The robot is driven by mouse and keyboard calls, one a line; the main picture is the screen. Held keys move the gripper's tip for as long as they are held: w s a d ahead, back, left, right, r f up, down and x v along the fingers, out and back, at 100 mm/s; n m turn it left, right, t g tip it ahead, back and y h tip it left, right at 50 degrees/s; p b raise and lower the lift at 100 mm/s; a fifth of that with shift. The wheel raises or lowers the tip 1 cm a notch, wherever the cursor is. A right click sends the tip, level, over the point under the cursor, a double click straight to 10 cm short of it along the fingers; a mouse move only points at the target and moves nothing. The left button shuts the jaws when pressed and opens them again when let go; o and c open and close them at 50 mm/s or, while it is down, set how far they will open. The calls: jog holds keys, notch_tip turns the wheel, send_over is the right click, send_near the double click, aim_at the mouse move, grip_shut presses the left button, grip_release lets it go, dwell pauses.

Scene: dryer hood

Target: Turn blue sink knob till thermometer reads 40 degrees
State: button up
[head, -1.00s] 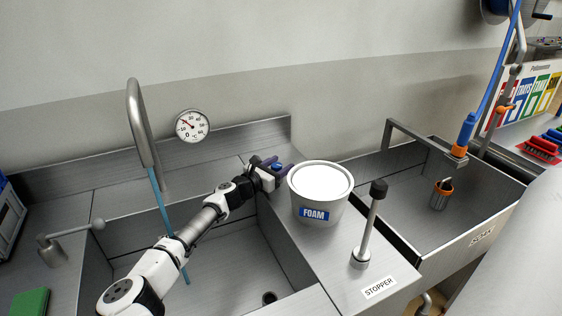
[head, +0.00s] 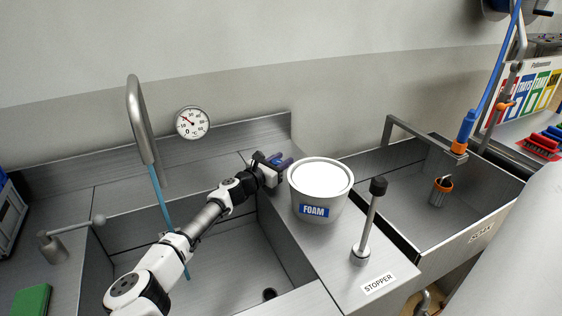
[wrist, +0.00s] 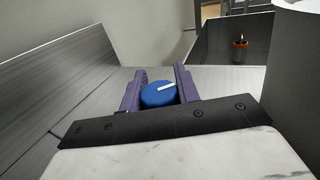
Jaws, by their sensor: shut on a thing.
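The blue sink knob (wrist: 157,95) sits between the two purple fingers of my gripper (wrist: 158,88) in the wrist view, with a white pointer line slanting up to the right. My gripper is shut on it. In the head view my gripper (head: 276,163) is at the sink's back ledge, left of the foam bucket, and mostly hides the knob. The round thermometer (head: 192,123) is on the wall behind the sink. Its red needle points to the upper left; the exact reading is too small to tell. A thin blue stream of water (head: 162,205) falls from the faucet (head: 140,120).
A white bucket marked FOAM (head: 318,190) stands close to the right of my gripper. A stopper lever (head: 370,220) stands in front of it. A second basin (head: 480,205) is at the right. A lever handle (head: 72,240) and a green pad (head: 31,301) are at the left.

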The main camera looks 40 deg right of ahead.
jog(key=shift+t, duration=0.3)
jog(key=n+t+y, duration=0.1)
jog(key=t, duration=0.1)
jog(key=n+t, duration=0.2)
jog(key=shift+w+r+n+y+p, duration=0.1)
jog(key=shift+w+n+y+p, duration=0.1)
jog(key=shift+n+y+p, duration=0.15)
jog(key=shift+w+a+n+t+y+p, duration=0.15)
jog(key=shift+n+t+y+p, duration=0.15)
jog(key=shift+n+t+y, duration=0.35)
jog(key=shift+w+a+n+t+y+p, duration=0.1)
jog(key=shift+n+t+y+p, duration=0.2)
jog(key=shift+t, duration=0.65)
jog(key=o, duration=1)
jog(key=shift+c, duration=0.2)
jog(key=shift+s, duration=0.1)
